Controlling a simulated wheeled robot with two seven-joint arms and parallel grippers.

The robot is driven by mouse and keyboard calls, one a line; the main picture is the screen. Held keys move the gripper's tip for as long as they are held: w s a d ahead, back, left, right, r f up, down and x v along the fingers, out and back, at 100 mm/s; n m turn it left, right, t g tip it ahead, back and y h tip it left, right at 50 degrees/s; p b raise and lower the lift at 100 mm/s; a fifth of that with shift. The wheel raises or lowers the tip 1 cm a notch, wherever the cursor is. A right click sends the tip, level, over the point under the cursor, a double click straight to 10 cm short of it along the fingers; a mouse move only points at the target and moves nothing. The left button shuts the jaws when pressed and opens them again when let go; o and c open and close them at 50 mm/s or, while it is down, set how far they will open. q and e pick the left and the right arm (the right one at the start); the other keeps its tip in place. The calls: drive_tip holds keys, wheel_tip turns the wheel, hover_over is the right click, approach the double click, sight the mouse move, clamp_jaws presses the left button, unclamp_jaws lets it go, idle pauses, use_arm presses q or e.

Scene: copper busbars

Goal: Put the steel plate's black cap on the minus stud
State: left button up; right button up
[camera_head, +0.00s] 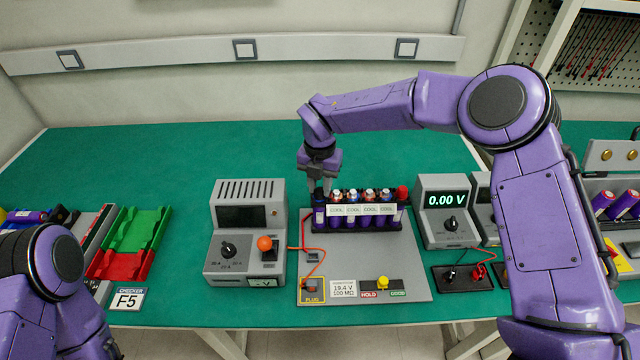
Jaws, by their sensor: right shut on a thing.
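The grey steel plate (365,252) lies on the green bench and bears a row of purple cells (362,216) labelled COOL. A red cap (402,192) sits at the right end of the row. My right gripper (319,191) points down at the row's left end, shut on a small dark thing that I take for the black cap. The fingers hide most of it. The minus stud is not discernible under the gripper, and I cannot tell whether the cap touches it. My left arm shows at the lower left, but its gripper is out of view.
A grey box with a dial and an orange knob (264,243) stands close left of the plate. A meter reading 0.00 V (447,200) stands to the right. A yellow knob (383,282) stands on the plate. Green and red trays (140,230) lie farther left. The rear bench is clear.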

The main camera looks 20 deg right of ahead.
drive_tip(key=o, duration=0.9)
drive_tip(key=shift+o, duration=0.2)
drive_tip(key=shift+w+f, duration=0.1)
wheel_tip(320, 180, up, 6)
drive_tip(key=p, duration=0.4)
drive_tip(key=shift+d+f, duration=0.1)
drive_tip(key=shift+r, duration=0.25)
drive_tip(key=shift+f, duration=0.1)
